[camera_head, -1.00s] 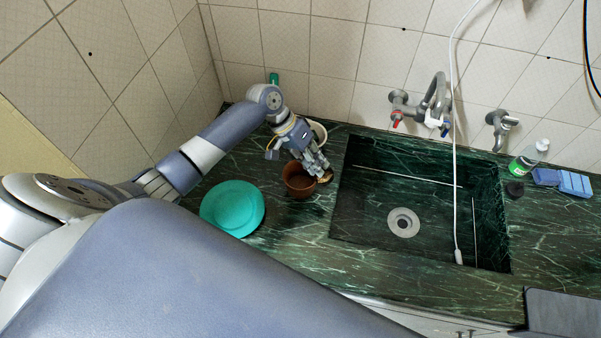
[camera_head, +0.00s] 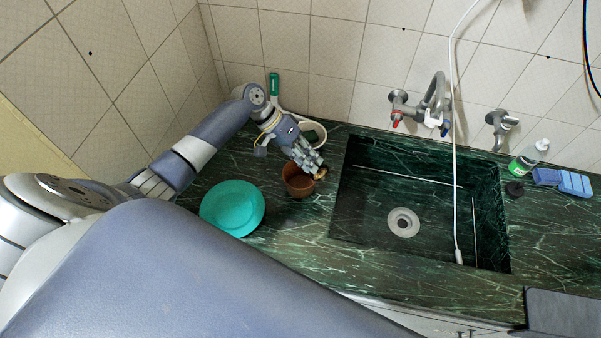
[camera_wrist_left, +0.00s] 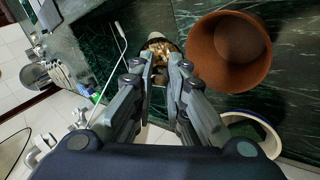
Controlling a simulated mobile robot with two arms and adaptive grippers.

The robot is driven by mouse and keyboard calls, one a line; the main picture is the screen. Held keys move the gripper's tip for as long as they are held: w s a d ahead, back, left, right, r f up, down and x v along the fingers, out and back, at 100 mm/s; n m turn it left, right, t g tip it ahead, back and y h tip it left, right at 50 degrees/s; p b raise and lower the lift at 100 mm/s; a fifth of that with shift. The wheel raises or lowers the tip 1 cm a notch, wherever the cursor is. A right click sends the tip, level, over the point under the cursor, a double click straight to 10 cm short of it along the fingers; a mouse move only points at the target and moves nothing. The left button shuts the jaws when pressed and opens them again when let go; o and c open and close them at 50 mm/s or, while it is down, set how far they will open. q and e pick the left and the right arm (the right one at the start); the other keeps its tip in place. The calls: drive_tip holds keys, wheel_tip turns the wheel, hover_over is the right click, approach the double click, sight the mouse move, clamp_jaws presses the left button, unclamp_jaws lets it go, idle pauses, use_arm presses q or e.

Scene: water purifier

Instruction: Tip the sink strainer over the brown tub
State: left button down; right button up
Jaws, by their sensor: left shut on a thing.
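The brown tub (camera_head: 296,186) stands upright on the green counter, left of the sink; it also shows in the left wrist view (camera_wrist_left: 230,52), and I see no scraps on the visible part of its inside. My left gripper (camera_head: 317,168) is above the tub's right side and is shut on the sink strainer (camera_head: 321,174). In the left wrist view the strainer (camera_wrist_left: 158,46) is beyond the fingertips (camera_wrist_left: 161,64), beside the tub's rim, with yellowish-brown scraps in it. Its exact tilt is hard to tell. My right gripper is in no view.
A teal bowl (camera_head: 232,208) stands left of the tub. A white-rimmed round thing (camera_head: 322,133) with a green handle (camera_head: 274,84) is behind my gripper. The sink (camera_head: 403,222) lies to the right; a white hose (camera_head: 455,150) hangs into it. A bottle (camera_head: 528,160) stands beyond.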

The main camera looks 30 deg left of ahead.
use_arm(q)
drive_tip(key=shift+a+f+h+b, duration=0.1)
drive_tip(key=shift+a+h+b, duration=0.15)
drive_tip(key=shift+h+b, duration=0.15)
drive_tip(key=shift+a+f+h+b, duration=0.65)
drive_tip(key=shift+h+b, duration=0.65)
drive_tip(key=shift+b, duration=1.6)
drive_tip(key=shift+a+f+h+b, duration=0.65)
drive_tip(key=shift+h+b, duration=0.65)
drive_tip(key=shift+b, duration=1.55)
drive_tip(key=a+h+b, duration=0.1)
drive_tip(key=b, duration=0.2)
drive_tip(key=a+f+h+b, duration=0.1)
drive_tip(key=h+b, duration=0.1)
drive_tip(key=b, duration=0.1)
drive_tip(key=a+h+b, duration=0.1)
drive_tip(key=b, duration=0.2)
drive_tip(key=shift+f+n+t+h+b, duration=0.2)
drive_tip(key=shift+n+t+h+b, duration=0.1)
drive_tip(key=shift+n+b, duration=0.1)
drive_tip(key=shift+a+r+h+b, duration=0.2)
drive_tip(key=shift+r+h+b, duration=0.15)
drive_tip(key=shift+h+b, duration=0.35)
